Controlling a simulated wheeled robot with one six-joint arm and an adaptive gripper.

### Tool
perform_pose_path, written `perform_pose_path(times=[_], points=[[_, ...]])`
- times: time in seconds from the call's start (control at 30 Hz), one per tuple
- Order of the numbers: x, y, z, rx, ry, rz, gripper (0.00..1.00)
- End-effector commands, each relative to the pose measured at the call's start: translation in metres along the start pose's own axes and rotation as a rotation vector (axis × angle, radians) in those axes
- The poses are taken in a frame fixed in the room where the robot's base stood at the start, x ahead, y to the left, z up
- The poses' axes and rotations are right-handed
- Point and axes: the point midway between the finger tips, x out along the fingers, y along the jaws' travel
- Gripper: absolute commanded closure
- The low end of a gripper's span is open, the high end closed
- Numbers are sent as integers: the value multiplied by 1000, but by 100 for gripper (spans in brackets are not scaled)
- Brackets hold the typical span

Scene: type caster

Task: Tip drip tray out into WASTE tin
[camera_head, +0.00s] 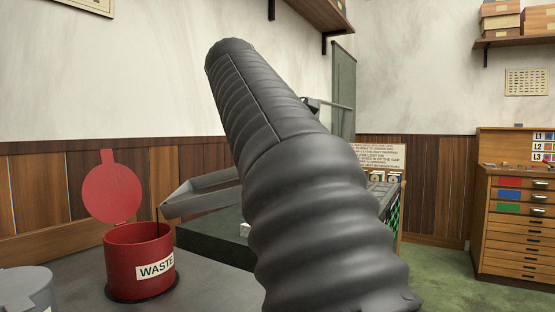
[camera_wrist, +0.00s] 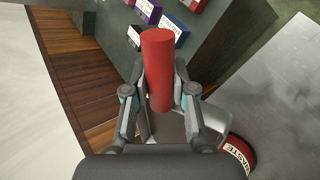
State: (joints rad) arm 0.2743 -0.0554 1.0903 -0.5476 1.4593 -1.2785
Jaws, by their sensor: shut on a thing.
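The red WASTE tin (camera_head: 138,262) stands on the grey bench at lower left in the head view, its round red lid (camera_head: 113,187) raised. The grey metal drip tray (camera_head: 205,192) is held up in the air, tilted, its narrow end close above the tin's right rim. A thin dark line runs down from that end towards the tin; I cannot tell whether it is liquid. In the wrist view my gripper (camera_wrist: 159,92) is shut on a red cylindrical handle (camera_wrist: 158,62), apparently the tray's. The tin (camera_wrist: 238,152) shows at lower right there. My arm hides the gripper in the head view.
A grey container (camera_head: 25,290) stands left of the tin. A dark green block (camera_head: 205,245) lies right of it. Several small coloured labelled boxes (camera_wrist: 147,10) show in the wrist view. A wooden drawer cabinet (camera_head: 515,235) stands at the far right.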

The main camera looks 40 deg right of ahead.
Motion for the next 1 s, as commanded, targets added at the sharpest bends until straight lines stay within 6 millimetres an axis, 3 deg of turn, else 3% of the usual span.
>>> perform_pose_path(times=[1.0], points=[[-23,8,-8,-37,-55,51,100]])
